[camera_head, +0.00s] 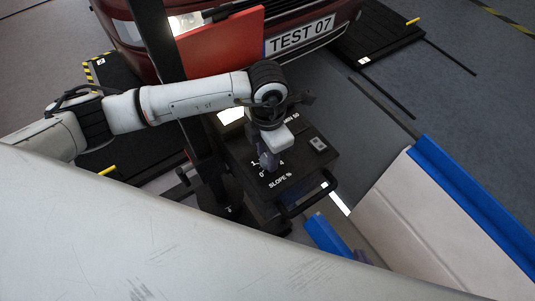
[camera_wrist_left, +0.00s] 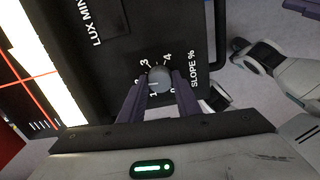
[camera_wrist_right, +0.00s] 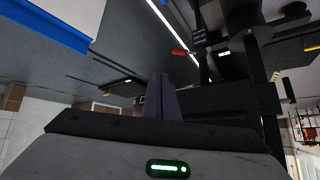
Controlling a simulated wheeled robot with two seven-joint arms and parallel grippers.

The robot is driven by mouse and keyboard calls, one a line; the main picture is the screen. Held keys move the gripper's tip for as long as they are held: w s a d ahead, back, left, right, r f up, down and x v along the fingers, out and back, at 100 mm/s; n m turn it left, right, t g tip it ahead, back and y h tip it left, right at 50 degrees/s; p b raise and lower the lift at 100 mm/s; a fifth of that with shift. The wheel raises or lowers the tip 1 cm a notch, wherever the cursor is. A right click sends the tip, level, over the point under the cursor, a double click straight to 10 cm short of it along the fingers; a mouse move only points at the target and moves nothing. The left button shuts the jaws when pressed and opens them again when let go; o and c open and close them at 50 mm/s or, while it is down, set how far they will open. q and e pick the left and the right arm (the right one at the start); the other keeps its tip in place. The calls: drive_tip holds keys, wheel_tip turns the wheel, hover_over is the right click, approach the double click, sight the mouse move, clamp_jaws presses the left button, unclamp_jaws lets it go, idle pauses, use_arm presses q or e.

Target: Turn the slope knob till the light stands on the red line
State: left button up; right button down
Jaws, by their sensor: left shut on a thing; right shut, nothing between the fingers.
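The grey slope knob (camera_wrist_left: 160,80) sits on the dark panel of the headlight tester (camera_head: 300,165), beside the "SLOPE %" lettering and a number dial. My left gripper (camera_wrist_left: 157,88) is shut on the knob, one finger on each side; it reaches down over the panel in the head view (camera_head: 268,160). The pointer's exact reading cannot be told. In the left wrist view, a screen (camera_wrist_left: 24,80) carries crossed red lines. A bright band of light (camera_wrist_left: 60,92) lies along its panel side, with a dark strip between it and the parallel red line. My right gripper (camera_wrist_right: 160,95) is shut and empty, away from the knob.
A dark red car (camera_head: 360,14) with plate "TEST 07" stands behind the tester. A black handle (camera_head: 308,200) sticks out from the tester's front. A white, blue-edged surface (camera_head: 415,220) lies at right. Open grey floor (camera_head: 440,100) extends beyond it.

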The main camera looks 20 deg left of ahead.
use_arm(q)
drive_tip(key=m+b, duration=0.4)
drive_tip(key=shift+w+f, duration=0.1)
drive_tip(key=shift+f, duration=0.1)
drive_tip(key=m+b, duration=0.3)
drive_tip(key=shift+m+b, duration=0.3)
drive_tip(key=shift+b, duration=0.1)
drive_tip(key=shift+m+b, duration=0.7)
drive_tip(key=shift+r+m+b, duration=0.1)
drive_tip(key=shift+m+b, duration=0.4)
drive_tip(key=shift+b, duration=0.05)
drive_tip(key=shift+r+m+b, duration=0.1)
drive_tip(key=shift+m+b, duration=0.3)
drive_tip(key=shift+m, duration=0.1)
use_arm(e)
wheel_tip(320, 180, down, 8)
drive_tip(key=w+a, duration=0.1)
drive_tip(key=a, duration=0.1)
drive_tip(key=shift+d, duration=0.1)
use_arm(q)
drive_tip(key=o, duration=1.1)
drive_tip(key=shift+c, duration=0.2)
use_arm(e)
drive_tip(key=shift+s+f, duration=0.1)
